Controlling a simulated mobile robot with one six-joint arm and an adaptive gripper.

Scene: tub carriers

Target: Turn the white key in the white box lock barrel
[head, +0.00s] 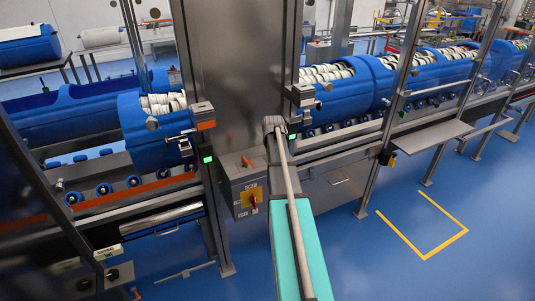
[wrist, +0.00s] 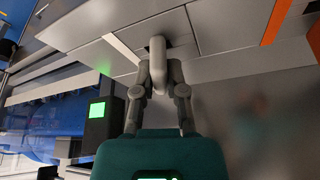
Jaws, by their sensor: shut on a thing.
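In the wrist view my gripper (wrist: 159,72) is shut on a pale, rounded, upright piece, the white key (wrist: 157,52). Its upper end lies against a light grey panelled surface (wrist: 215,28), beside a dark recess (wrist: 182,42). The lock barrel is hidden behind the key and fingers, so I cannot tell how deep the key sits or how it is turned. In the head view my gripper (head: 274,124) is small, at the far end of my arm, beside the steel column. The key cannot be made out there.
A grey control box (head: 240,184) with a red handle and a yellow switch plate (head: 252,200) is left of my arm. Blue tubs (head: 345,96) stand on the line behind. A green light (wrist: 97,110) is close left of my gripper. Blue floor at right is clear.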

